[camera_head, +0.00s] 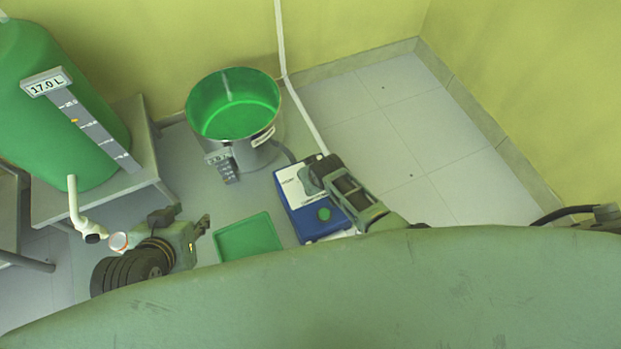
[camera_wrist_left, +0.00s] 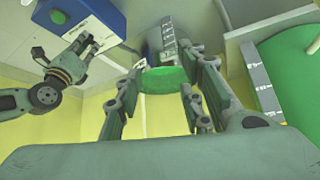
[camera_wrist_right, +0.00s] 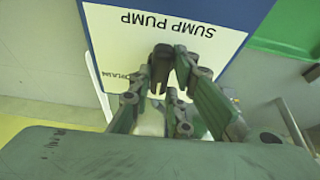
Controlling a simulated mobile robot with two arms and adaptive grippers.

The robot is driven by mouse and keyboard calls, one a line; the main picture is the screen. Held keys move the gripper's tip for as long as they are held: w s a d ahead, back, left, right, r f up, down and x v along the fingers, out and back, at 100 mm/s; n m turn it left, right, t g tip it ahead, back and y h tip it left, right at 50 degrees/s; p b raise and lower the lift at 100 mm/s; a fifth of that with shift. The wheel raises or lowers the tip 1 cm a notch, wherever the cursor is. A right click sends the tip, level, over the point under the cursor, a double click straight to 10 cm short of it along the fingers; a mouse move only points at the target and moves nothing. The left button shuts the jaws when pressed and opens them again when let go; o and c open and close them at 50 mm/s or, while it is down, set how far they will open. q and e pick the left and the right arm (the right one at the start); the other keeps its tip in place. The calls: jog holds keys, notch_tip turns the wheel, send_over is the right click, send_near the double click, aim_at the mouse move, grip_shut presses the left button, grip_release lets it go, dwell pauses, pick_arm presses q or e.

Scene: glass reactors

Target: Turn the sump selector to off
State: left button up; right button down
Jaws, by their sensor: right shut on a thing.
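The sump pump box (camera_head: 311,226) is blue with a white label panel and a green button (camera_head: 323,214). It stands on the floor at the middle. In the right wrist view its label reads SUMP PUMP, upside down. The selector is a dark knob (camera_wrist_right: 159,57) on the white panel. My right gripper (camera_head: 316,173) is shut on it and hides much of it in the head view; the position it points to is unclear. My left gripper (camera_head: 184,219) is open and empty, left of the box. In the left wrist view its fingers (camera_wrist_left: 160,90) stand apart.
A steel bucket with green inside (camera_head: 233,105) stands behind the box. A green tray (camera_head: 249,237) lies left of it. A large green tank (camera_head: 55,110) sits on a stand at the left, with a white pipe (camera_head: 73,205). The floor at the right is clear.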

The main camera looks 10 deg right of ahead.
pick_arm(q)
jog(key=shift+s+a+f+g, duration=0.2)
jog(key=shift+s+f+g, duration=0.05)
jog(key=shift+s, duration=0.25)
jog(key=shift+s+a+f+g, duration=0.15)
jog(key=shift+s+f+g, duration=0.1)
jog(key=shift+s, duration=0.2)
pick_arm(e)
jog(key=shift+m, duration=0.3)
pick_arm(q)
jog(key=shift+r, duration=0.1)
pick_arm(e)
jog(key=c, duration=1.6)
grip_release()
jog(key=shift+c, duration=0.2)
jog(key=a+v, duration=0.1)
jog(key=v, duration=1.1)
jog(key=shift+d, duration=0.3)
